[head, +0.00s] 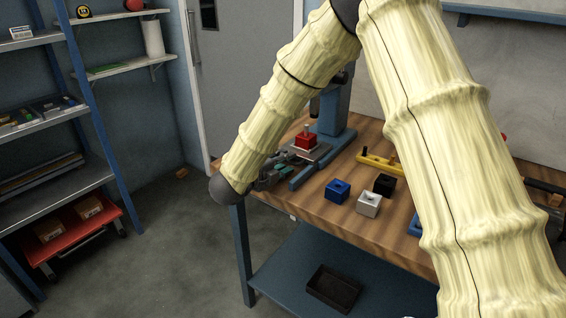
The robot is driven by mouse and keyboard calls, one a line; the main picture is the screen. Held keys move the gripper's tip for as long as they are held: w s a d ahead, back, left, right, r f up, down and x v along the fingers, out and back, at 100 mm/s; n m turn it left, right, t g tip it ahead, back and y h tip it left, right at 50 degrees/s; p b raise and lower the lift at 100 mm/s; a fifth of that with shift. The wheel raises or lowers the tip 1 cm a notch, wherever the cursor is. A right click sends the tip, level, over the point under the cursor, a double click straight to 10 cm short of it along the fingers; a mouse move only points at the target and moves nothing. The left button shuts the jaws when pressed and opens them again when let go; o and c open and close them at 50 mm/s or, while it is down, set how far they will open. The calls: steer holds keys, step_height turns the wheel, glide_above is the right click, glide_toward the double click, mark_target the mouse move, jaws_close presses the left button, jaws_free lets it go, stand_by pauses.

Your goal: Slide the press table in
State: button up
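The blue press (334,112) stands at the back left of the wooden workbench. Its press table (318,153) is a light plate on blue rails in front of the press column. A red block (306,141) with a small upright pin sits on the plate. My arm in its pale ribbed cover reaches down from the top to the bench's left edge. My gripper (268,180) is low beside the front left end of the rails. Its fingers are small and dark here. I cannot tell whether they touch the table or are open.
Blue (337,191), white (369,204) and black (384,184) blocks stand on the workbench (300,200) right of the press. A yellow tool (379,161) lies behind them. A dark bin (333,289) is on the lower shelf. Shelving (60,125) stands left, with open floor between.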

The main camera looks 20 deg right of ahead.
jaws_close()
steer(key=shift+d, duration=0.1)
steer(key=x, duration=0.2)
steer(key=r+x, duration=0.1)
steer(key=x, duration=0.1)
steer(key=shift+w+d+f, duration=0.1)
steer(key=shift+w+d, duration=0.15)
jaws_free()
steer(key=shift+a, duration=0.15)
steer(key=v, duration=1.1)
steer(key=shift+s+a, duration=0.25)
steer(key=shift+s, duration=0.05)
